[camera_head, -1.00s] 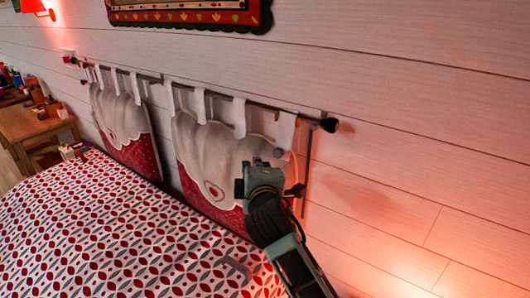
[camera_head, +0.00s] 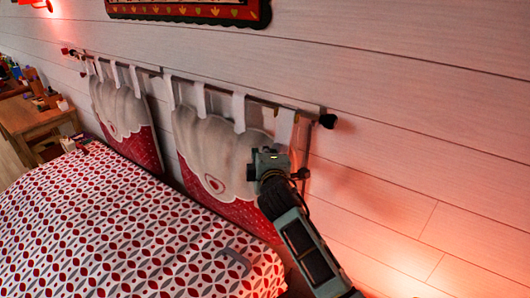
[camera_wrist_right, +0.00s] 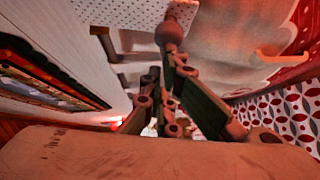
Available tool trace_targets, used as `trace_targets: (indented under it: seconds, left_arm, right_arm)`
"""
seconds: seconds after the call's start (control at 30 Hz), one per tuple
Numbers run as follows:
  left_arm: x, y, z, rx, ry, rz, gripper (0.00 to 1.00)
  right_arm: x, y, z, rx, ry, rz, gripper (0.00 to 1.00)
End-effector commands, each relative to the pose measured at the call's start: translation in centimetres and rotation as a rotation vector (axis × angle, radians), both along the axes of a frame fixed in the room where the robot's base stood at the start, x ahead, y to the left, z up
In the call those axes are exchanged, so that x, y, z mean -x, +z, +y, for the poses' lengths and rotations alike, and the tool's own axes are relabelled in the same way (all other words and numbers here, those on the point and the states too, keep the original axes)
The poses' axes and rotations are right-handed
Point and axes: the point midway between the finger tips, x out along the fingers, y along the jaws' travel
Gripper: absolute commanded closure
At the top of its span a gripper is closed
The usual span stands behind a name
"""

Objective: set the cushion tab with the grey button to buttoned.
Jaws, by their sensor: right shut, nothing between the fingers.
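The right-hand cushion (camera_head: 203,148), pale grey above and red below, hangs on the wall from a dark rod (camera_head: 262,100) by white fabric tabs. The rightmost tab (camera_head: 284,124) hangs just above my right gripper (camera_head: 268,158). My right gripper is at the cushion's right upper part, shut and empty. In the right wrist view its fingers (camera_wrist_right: 172,95) are close together, near the pale cloth. I cannot make out the grey button in the head view; the gripper covers that area. Whether the tab is buttoned cannot be told. My left gripper is not in view.
A second cushion (camera_head: 125,120) hangs further left on the rod. The patterned bed (camera_head: 110,235) fills the space below, with a small grey bar-like thing (camera_head: 236,258) on it. The rod's dark end knob (camera_head: 327,121) sticks out at the right. A wooden table (camera_head: 38,115) stands far left.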

Motion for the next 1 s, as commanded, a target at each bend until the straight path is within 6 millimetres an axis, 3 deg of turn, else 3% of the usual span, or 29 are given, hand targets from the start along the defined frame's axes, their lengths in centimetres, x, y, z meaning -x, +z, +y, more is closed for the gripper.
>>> trace_targets:
  seconds: [0.2, 0.5, 1.0]
  left_arm:
    - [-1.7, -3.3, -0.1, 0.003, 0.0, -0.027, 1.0]
    - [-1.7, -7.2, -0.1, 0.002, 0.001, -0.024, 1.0]
    - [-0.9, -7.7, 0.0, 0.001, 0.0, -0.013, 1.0]
  right_arm:
    - [-0.5, -1.4, -0.4, 0.051, -0.002, -0.072, 1.0]
    - [-1.2, -2.0, -0.9, 0.134, -0.001, -0.182, 1.0]
    - [-2.1, -2.4, -1.5, 0.139, 0.0, -0.191, 1.0]
